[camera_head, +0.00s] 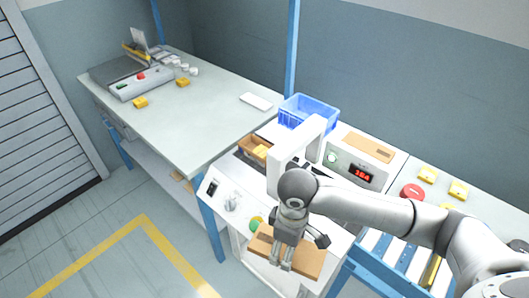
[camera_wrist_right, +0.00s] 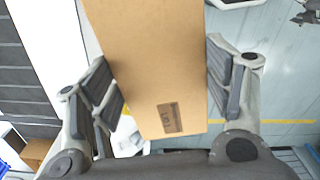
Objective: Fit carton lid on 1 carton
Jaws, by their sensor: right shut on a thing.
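My right gripper (camera_head: 282,266) is shut on a flat brown cardboard piece, which looks like the carton lid (camera_head: 313,262), at the front of the white machine bench. In the right wrist view the lid (camera_wrist_right: 150,65) fills the space between the fingers of the right gripper (camera_wrist_right: 165,90) and bears a small dark printed label. An open brown carton (camera_head: 243,153) with yellow items inside stands farther back on the bench, left of the white machine arch. My left gripper is not in view.
A blue crate (camera_head: 310,109) stands behind the carton. A grey table (camera_head: 190,120) at left is mostly clear.

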